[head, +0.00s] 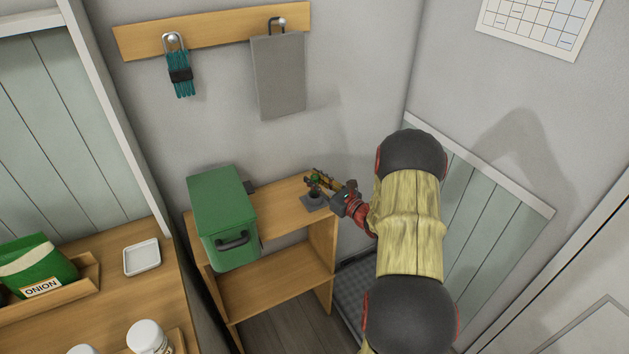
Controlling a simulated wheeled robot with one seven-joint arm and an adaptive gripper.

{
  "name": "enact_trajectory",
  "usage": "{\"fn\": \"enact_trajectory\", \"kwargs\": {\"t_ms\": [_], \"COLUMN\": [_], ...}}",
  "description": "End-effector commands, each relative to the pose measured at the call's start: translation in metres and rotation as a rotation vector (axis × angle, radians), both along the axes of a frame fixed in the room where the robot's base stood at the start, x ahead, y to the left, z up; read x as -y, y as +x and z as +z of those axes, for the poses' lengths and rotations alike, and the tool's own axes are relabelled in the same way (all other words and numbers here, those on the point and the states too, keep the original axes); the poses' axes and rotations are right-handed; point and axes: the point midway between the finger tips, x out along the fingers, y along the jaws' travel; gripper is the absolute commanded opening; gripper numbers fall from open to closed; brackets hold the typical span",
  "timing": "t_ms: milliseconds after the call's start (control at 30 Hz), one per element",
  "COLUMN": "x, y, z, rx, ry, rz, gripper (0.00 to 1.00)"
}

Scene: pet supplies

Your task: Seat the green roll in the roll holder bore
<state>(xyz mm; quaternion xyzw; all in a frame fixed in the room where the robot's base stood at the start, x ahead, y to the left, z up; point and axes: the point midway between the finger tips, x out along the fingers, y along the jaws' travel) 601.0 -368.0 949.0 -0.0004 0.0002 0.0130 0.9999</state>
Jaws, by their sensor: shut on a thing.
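The roll holder (313,203) is a small dark grey piece with a square base and a short round cup. It stands near the right end of the wooden shelf unit's top. My gripper (317,181) reaches in from the right, just above the holder, and is shut on the green roll (312,182). Only a small part of the roll shows between the fingers. The roll appears to be over the cup, but I cannot tell whether its lower end touches or enters the bore.
A green bin (222,205) with a dark handle stands on the wooden shelf unit (275,270), left of the holder. A towel (278,77) and a teal bundle (181,78) hang from the wall rail. A white dish (141,257) and onion bag (38,267) are at left.

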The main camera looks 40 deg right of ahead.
Motion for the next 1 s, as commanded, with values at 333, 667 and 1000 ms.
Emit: {"fn": "enact_trajectory", "kwargs": {"t_ms": [333,667,1000], "x": [0.000,0.000,0.000], "y": [0.000,0.000,0.000], "z": [-0.006,-0.014,-0.022], "rx": [0.000,0.000,0.000], "ry": [0.000,0.000,0.000], "rz": [0.000,0.000,0.000], "gripper": [0.00,0.00,0.00]}}
